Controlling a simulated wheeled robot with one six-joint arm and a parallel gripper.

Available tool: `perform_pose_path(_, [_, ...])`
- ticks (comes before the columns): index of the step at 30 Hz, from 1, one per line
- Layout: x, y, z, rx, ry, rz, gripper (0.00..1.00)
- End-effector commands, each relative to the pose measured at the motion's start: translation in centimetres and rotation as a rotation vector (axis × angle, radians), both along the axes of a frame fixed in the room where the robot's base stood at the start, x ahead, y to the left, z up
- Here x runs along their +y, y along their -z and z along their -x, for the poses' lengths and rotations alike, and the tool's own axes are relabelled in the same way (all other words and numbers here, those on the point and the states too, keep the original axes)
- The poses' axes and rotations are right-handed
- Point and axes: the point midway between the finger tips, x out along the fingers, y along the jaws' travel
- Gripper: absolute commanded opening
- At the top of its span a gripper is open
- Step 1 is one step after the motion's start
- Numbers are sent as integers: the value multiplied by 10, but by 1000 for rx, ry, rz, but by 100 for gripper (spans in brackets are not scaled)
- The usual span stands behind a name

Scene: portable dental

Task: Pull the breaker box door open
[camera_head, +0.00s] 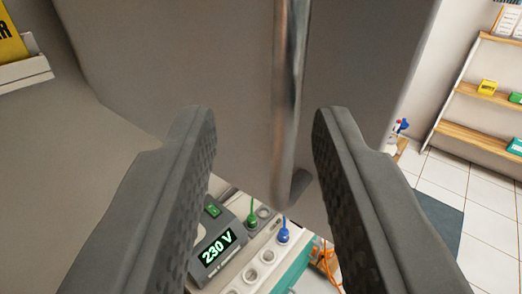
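The grey breaker box door (180,60) fills the upper middle of the view. A vertical metal handle (288,90) runs down its face, with a bent lower end. My gripper (262,112) is open, its dark padded fingers on either side of the handle in the picture. The handle is nearer the right finger, with a visible gap to each. I cannot tell how deep the handle is between them. The inside of the box is not visible, and I cannot tell whether the door is ajar.
Wooden shelves (485,95) stand at far right above open tiled floor (480,205).

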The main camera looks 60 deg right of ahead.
Motion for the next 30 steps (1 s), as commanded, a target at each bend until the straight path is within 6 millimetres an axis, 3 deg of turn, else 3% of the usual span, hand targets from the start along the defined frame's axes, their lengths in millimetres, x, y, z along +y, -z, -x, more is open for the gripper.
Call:
perform_pose_path(18, [99,1,51,2,-3,1,32])
perform_pose_path(24, [119,1,62,2,0,0,32])
perform_pose_path(30, [126,1,66,2,0,0,32])
